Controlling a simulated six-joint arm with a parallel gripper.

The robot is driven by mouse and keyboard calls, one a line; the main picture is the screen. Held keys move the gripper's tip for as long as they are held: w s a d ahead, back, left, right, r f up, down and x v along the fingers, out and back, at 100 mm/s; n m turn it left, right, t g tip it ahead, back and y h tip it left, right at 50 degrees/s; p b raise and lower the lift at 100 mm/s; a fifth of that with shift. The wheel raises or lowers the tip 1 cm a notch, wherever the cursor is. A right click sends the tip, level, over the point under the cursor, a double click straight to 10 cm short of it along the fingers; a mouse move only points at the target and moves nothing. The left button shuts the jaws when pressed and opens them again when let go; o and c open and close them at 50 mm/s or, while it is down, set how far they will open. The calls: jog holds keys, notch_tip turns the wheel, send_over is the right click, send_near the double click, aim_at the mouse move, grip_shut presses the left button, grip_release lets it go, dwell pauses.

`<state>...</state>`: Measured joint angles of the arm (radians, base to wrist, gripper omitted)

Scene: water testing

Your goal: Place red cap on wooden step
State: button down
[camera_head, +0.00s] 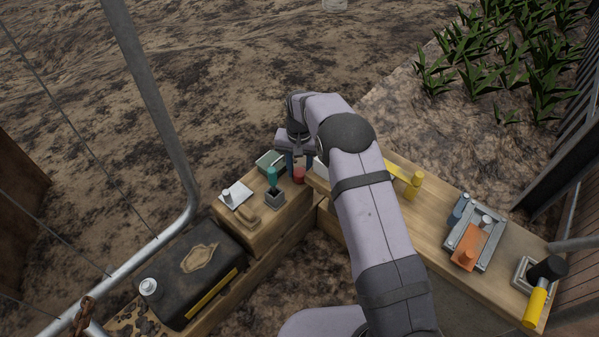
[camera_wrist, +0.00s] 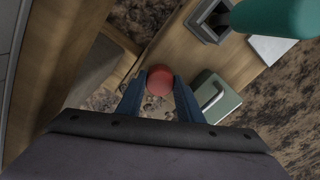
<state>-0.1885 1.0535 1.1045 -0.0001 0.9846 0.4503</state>
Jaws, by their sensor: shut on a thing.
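The red cap (camera_head: 298,175) is between the fingers of my gripper (camera_head: 297,165), near the inner end of the left wooden surface. In the wrist view the round red cap (camera_wrist: 160,81) sits between the two blue fingertips of my gripper (camera_wrist: 159,88), which is shut on it. In that view it overlaps the edge of the wood and the ground beyond. I cannot tell its height over the wood. The left wooden surface (camera_head: 248,232) and the right wooden plank (camera_head: 430,240) meet near my gripper; which is the wooden step is unclear.
A teal-handled tool in a grey holder (camera_head: 275,198) and a green box (camera_head: 270,160) are close by on the left. A white plate (camera_head: 235,194) and a black case (camera_head: 190,270) lie farther left. A yellow valve (camera_head: 414,185) and a grey tray (camera_head: 490,243) are on the right.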

dwell(0.3)
jog(key=c, duration=1.2)
grip_release()
jog(key=shift+f, duration=0.15)
notch_tip(320, 180, up, 12)
jog(key=p, duration=0.5)
jog(key=shift+r, duration=0.2)
